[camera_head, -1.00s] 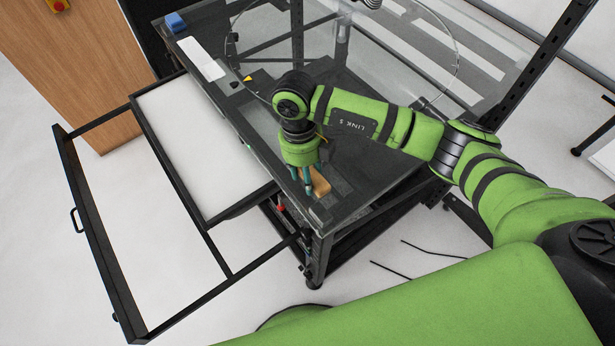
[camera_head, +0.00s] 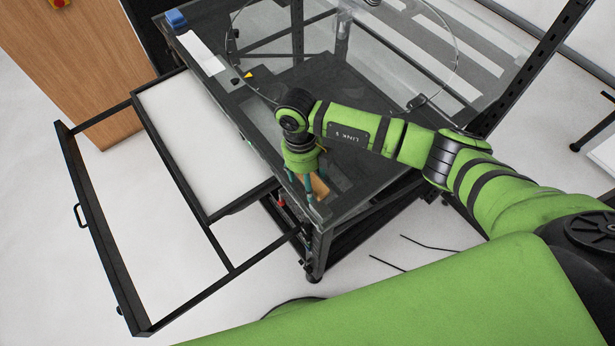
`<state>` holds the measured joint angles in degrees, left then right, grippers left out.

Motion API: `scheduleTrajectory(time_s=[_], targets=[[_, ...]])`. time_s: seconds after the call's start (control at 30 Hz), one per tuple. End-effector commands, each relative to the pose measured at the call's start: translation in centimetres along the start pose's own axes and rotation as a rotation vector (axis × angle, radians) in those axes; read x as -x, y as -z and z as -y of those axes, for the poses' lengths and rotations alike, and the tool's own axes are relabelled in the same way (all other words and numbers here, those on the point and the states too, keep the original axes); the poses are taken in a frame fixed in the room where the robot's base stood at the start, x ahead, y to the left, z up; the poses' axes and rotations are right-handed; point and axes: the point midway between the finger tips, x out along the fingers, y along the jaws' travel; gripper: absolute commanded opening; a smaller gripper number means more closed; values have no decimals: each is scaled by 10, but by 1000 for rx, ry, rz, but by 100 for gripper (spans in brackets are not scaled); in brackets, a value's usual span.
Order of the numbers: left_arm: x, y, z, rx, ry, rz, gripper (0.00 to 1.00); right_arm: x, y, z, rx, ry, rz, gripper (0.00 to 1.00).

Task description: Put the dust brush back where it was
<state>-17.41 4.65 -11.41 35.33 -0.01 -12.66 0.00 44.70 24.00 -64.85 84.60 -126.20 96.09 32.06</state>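The dust brush (camera_head: 320,187) shows as a small tan wooden piece at the near corner of the dark turntable bench. My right gripper (camera_head: 303,193) points down over that corner, with its teal fingers at the brush. The fingers and wrist hide part of the brush. I cannot tell whether the fingers are closed on it or only beside it, or whether the brush touches the bench top. My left gripper is not in view.
The turntable bench (camera_head: 347,205) has a clear round disc (camera_head: 440,40) and a blue block (camera_head: 175,19) on top. A white-bottomed drawer (camera_head: 190,140) and a black frame with a handle (camera_head: 98,228) stick out left. A wooden cabinet (camera_head: 75,60) stands behind.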

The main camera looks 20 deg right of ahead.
Motion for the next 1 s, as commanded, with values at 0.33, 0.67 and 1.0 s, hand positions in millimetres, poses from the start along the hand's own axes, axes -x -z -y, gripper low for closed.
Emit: scheduleTrajectory(time_s=[0.33,0.67,1.0], targets=[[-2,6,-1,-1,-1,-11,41,11,-1,0,0,-1,5,71],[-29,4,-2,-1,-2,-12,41,78,-1,0,1,2,7,71],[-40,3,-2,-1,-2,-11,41,121,0,0,0,0,1,71]])
